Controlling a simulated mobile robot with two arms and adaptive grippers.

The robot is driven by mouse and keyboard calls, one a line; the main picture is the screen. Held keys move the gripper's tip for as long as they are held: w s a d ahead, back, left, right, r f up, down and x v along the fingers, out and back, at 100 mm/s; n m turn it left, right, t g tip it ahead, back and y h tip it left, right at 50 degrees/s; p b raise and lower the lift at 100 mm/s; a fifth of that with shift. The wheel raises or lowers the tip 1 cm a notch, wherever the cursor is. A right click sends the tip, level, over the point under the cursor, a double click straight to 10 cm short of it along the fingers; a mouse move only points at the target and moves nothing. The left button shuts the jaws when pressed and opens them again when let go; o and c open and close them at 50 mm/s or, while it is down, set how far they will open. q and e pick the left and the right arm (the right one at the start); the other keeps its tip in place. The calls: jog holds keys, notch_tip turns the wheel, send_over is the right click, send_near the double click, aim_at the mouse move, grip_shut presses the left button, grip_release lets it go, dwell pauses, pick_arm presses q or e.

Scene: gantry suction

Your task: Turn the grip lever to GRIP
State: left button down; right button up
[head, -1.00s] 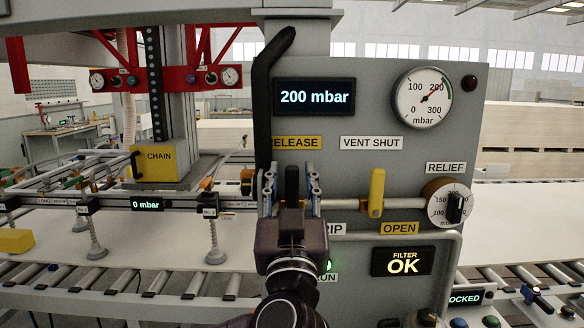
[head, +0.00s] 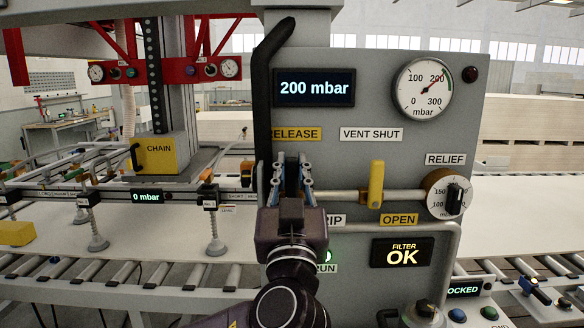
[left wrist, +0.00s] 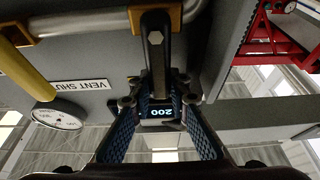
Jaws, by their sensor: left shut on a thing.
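The black grip lever (head: 291,180) stands upright on the panel, its free end toward the yellow RELEASE label (head: 294,134). It also shows in the left wrist view (left wrist: 156,55), rising from its pipe. My left gripper (head: 291,170) is shut on the lever, a blue-padded finger on each side. It also shows in the left wrist view (left wrist: 158,108). The GRIP label (head: 333,220) below is partly hidden by my gripper. My right gripper is not in view.
To the right on the same grey panel are a yellow vent lever (head: 376,185), the relief knob (head: 453,199) and a gauge (head: 423,89). The pressure display (head: 314,88) reads 200 mbar. A thick black hose (head: 263,100) runs down the panel's left edge.

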pick_arm(q)
jog(key=shift+d+f+m+h+b, duration=0.4)
jog(key=shift+m+b, duration=0.4)
jog(key=shift+b, duration=1.1)
jog(key=shift+d+r+m+h+b, duration=0.15)
jog(key=shift+d+m+h+b, duration=0.1)
jog(key=shift+m+h+b, duration=0.35)
jog(key=shift+d+r+m, duration=0.1)
jog(key=shift+d+m, duration=0.15)
jog(key=shift+m, duration=0.65)
jog(key=shift+d+m+h+p, duration=0.35)
jog(key=shift+m+h+p, duration=0.35)
jog(key=shift+m, duration=0.2)
jog(key=shift+d+f+m+g+h+p, duration=0.15)
jog(key=shift+d+m+g+h+p, duration=0.15)
jog(key=shift+m, duration=0.3)
jog(key=shift+d+f+m+g+h+p, duration=0.1)
jog(key=shift+d+m+g+h+p, duration=0.15)
jog(key=shift+m, duration=0.35)
jog(key=shift+d+f+m+p, duration=0.15)
jog(key=shift+f+m+p, duration=0.15)
jog(key=shift+m, duration=0.4)
jog(key=shift+h, duration=0.35)
